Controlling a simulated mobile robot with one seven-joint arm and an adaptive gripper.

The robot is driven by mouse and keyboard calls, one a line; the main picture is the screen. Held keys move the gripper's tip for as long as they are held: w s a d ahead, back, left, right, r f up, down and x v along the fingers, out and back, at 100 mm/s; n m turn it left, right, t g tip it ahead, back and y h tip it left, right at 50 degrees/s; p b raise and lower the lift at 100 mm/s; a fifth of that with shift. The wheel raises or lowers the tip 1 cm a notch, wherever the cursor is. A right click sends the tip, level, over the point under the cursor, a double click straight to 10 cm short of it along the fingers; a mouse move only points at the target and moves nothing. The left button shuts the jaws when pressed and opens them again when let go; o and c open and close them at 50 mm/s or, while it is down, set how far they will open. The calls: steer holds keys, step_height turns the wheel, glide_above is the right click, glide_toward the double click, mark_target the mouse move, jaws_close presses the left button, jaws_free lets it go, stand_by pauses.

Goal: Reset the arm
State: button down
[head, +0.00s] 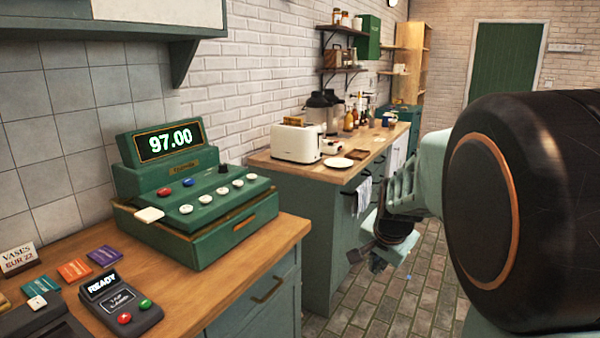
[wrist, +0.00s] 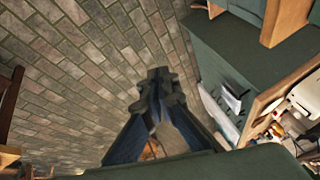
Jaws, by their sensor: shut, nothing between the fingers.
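My arm (head: 515,210) fills the right side of the head view. My gripper (head: 375,255) hangs over the brick floor, to the right of the far counter's front, and holds nothing. In the wrist view my gripper (wrist: 155,85) has its fingertips together, pointing at the floor, with no object between them. Part of my gripper is hidden behind my own arm in the head view.
A green cash register (head: 195,190) reading 97.00 and a card terminal (head: 120,300) reading READY stand on the near wooden counter (head: 275,240). A toaster (head: 296,142) and white plate (head: 338,163) stand on the far counter.

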steer(key=s+d+r+n+t+h, duration=0.1)
steer(key=s+d+r+n, duration=0.1)
steer(key=d+r+n, duration=0.35)
steer(key=s+d+r+n+h, duration=0.2)
steer(key=d+r, duration=0.1)
steer(key=d, duration=0.5)
steer(key=s+a+f+g+y, duration=0.1)
steer(key=s+a+f, duration=0.1)
steer(key=s+a, duration=0.45)
steer(key=s+a+f+n+y+b, duration=0.1)
steer(key=s+a, duration=0.3)
steer(key=s, duration=0.6)
steer(key=s+a+f+g+y, duration=0.1)
steer(key=s+a+f+y, duration=0.1)
steer(key=s+a, duration=0.45)
step_height(320, 180, up, 19)
steer(key=s+d+p, duration=0.1)
steer(key=p, duration=1.7)
steer(key=shift+s+d, duration=0.2)
steer(key=shift+d, duration=0.05)
steer(key=shift+f, duration=0.1)
